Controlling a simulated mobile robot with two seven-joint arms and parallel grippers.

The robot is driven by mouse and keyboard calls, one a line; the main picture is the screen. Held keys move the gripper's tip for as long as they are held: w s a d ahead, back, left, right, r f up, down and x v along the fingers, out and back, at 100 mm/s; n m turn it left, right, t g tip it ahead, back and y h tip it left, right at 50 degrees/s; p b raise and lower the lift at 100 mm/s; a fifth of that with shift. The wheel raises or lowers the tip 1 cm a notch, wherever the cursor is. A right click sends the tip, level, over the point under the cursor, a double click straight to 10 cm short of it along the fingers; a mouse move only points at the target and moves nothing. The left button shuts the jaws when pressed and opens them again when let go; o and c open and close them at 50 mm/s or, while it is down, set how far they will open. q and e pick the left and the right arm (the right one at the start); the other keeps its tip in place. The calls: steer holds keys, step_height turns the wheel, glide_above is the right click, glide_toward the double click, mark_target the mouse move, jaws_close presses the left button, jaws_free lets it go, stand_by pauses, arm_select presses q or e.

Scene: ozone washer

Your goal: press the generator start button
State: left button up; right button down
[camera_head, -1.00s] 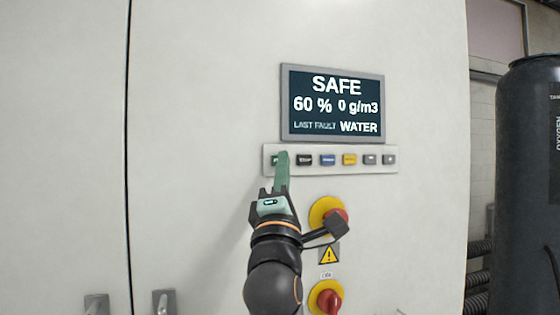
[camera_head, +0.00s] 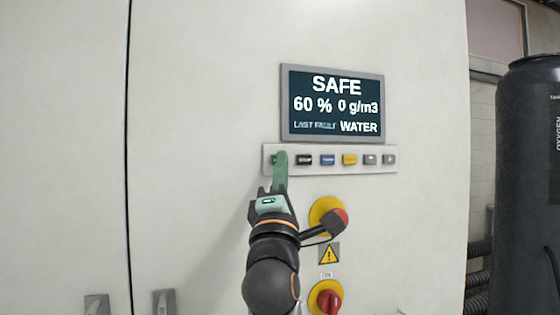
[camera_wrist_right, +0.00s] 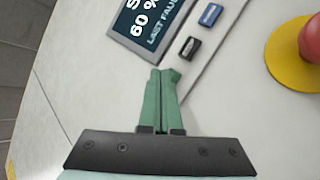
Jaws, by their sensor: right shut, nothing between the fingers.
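The button strip (camera_head: 330,168) is a pale plate under the display on the white cabinet. The start button, by its place and green colour (camera_head: 273,160), is at the strip's left end and mostly hidden behind my fingertips. My right gripper (camera_head: 280,156) is shut and empty, its green fingers over that button; I cannot tell whether they touch it. In the right wrist view the shut fingertips (camera_wrist_right: 163,74) lie at the strip beside a black button (camera_wrist_right: 190,46), and the green button is hidden. The display (camera_head: 335,103) reads SAFE, 60 %, 0 g/m3, LAST FAULT WATER. My left gripper is not in view.
Black (camera_head: 304,160), blue (camera_head: 328,160), yellow (camera_head: 349,160) and grey buttons sit to the right on the strip. A red emergency knob on a yellow disc (camera_head: 320,212) is close to my right wrist. A red rotary switch (camera_head: 328,299) is lower. A dark tank (camera_head: 522,200) stands at right.

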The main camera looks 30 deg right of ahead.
steer(key=shift+w+d, duration=0.1)
steer(key=shift+w, duration=0.25)
stand_by(0.4)
steer(key=shift+s, duration=0.15)
steer(key=shift+s+a, duration=0.2)
steer(key=shift+s, duration=0.4)
steer(key=s, duration=0.2)
steer(key=s+a, duration=0.1)
steer(key=s, duration=0.2)
steer(key=shift+a+p, duration=0.1)
steer(key=shift+p, duration=0.25)
stand_by(0.8)
